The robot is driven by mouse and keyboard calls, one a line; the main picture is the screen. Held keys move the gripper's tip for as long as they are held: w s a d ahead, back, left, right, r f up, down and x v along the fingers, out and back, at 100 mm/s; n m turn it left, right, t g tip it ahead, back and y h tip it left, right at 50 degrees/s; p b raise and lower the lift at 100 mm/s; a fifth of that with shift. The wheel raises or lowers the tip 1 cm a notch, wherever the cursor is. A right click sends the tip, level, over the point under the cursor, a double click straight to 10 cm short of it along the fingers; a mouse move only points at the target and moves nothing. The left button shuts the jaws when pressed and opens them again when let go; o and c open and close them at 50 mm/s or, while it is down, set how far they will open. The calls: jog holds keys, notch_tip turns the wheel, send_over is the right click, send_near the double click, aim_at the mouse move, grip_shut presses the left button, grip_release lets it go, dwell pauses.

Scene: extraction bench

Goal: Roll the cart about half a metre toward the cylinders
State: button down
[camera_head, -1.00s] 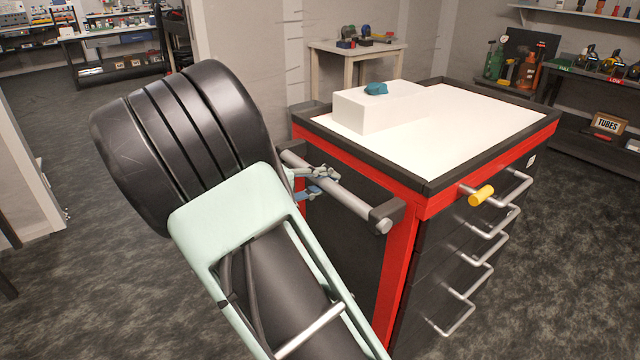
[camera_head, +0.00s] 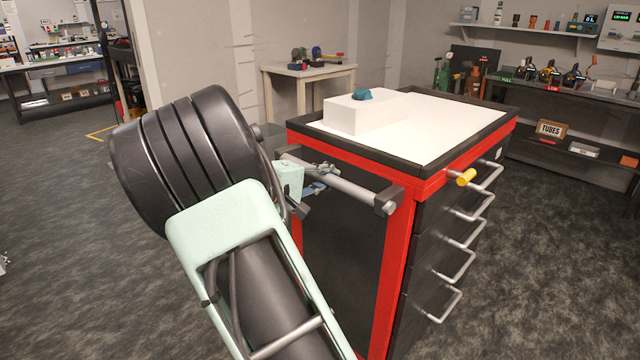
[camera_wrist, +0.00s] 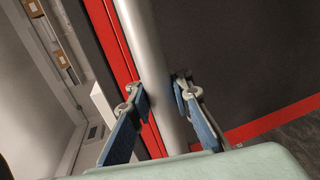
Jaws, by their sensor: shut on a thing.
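The cart (camera_head: 397,225) is a red and black drawer cabinet with a white top, standing right of centre in the head view. A grey push handle (camera_head: 350,188) runs along its near left side. My gripper (camera_head: 318,180) is shut on this handle; my arm partly hides it. In the wrist view my gripper's two blue-padded fingers (camera_wrist: 160,118) lie on either side of the grey handle bar (camera_wrist: 148,50). The cylinders, green (camera_head: 442,76) and orange (camera_head: 474,82), stand at the back right beyond the cart, partly hidden by it.
A white box (camera_head: 365,113) with a teal object (camera_head: 362,94) on it rests on the cart top. A small table (camera_head: 308,72) stands behind the cart. A dark shelf (camera_head: 540,100) with instruments and a TUBES box (camera_head: 551,129) lines the back right. Floor right of the cart is clear.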

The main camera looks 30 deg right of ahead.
jog(key=shift+w+d+r, duration=0.15)
jog(key=shift+d+r, duration=0.25)
jog(key=c, duration=1.7)
grip_release()
jog(key=shift+c, duration=0.2)
jog(key=shift+f, duration=0.15)
jog(key=shift+a, duration=0.1)
jog(key=v, duration=1.2)
